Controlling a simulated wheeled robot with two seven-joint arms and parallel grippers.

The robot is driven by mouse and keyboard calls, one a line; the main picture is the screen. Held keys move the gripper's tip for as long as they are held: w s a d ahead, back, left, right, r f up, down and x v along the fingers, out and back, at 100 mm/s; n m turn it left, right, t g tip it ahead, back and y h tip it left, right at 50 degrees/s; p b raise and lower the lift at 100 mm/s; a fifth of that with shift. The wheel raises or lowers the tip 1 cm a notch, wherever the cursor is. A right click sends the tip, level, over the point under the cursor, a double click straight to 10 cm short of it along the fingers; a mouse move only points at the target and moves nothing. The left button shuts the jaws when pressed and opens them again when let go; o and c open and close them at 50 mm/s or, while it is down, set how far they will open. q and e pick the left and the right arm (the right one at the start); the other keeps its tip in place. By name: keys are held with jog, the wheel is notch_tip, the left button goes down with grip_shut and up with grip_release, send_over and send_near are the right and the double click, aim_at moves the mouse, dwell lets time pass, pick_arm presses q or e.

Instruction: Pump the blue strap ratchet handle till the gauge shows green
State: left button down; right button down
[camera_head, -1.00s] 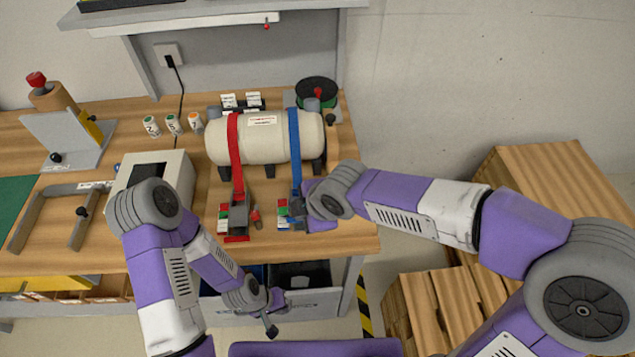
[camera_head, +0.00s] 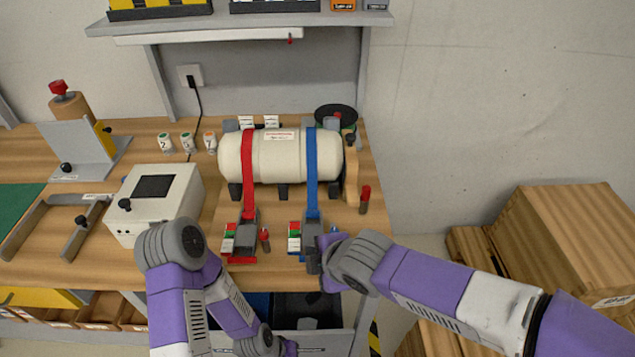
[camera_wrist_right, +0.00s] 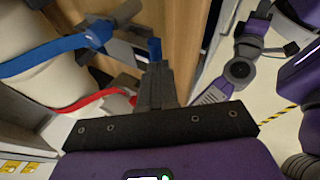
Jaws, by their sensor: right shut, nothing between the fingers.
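The blue strap (camera_head: 312,165) runs down over a cream tank (camera_head: 280,155) to a grey ratchet (camera_head: 310,235). A small gauge with red, green and white patches (camera_head: 294,237) stands left of this ratchet; its reading is too small to tell. My right gripper (camera_head: 318,258) is at the ratchet's near end. In the right wrist view, its grey fingers (camera_wrist_right: 157,82) are shut with nothing between them, close by a small blue piece (camera_wrist_right: 155,50); contact is unclear. The blue strap (camera_wrist_right: 45,58) shows at left. My left gripper (camera_head: 288,347) is mostly cut off at the bottom edge; its fingers are hidden.
A red strap (camera_head: 248,170) with its own ratchet (camera_head: 245,235) lies just left. A white box with a dark screen (camera_head: 155,198) stands further left. A red-capped peg (camera_head: 365,198) stands right of the tank. Wooden crates (camera_head: 560,240) stand on the floor at right.

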jog(key=shift+r, duration=0.1)
dwell(0.4)
jog(key=s+a+p+v, duration=0.1)
jog(key=p+v, duration=0.6)
jog(key=v, duration=0.6)
jog(key=shift+p, duration=0.35)
jog(key=shift+s, duration=0.1)
